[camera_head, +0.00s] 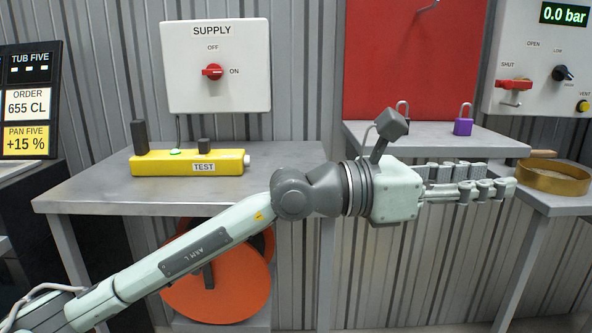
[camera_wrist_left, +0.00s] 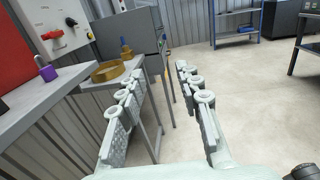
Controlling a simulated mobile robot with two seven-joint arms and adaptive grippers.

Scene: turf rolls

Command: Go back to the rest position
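My left gripper (camera_head: 468,183) reaches in from the left on my pale green arm, pointing right, in front of the tables in the head view.
Behind my arm, a grey table (camera_head: 80,196) bears a yellow test block (camera_head: 150,167). A higher shelf (camera_head: 430,140) bears a purple padlock (camera_head: 464,124). A brass sieve-like pan (camera_head: 552,180) stands near my fingertips. Open floor (camera_wrist_left: 245,85) shows in the wrist view.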

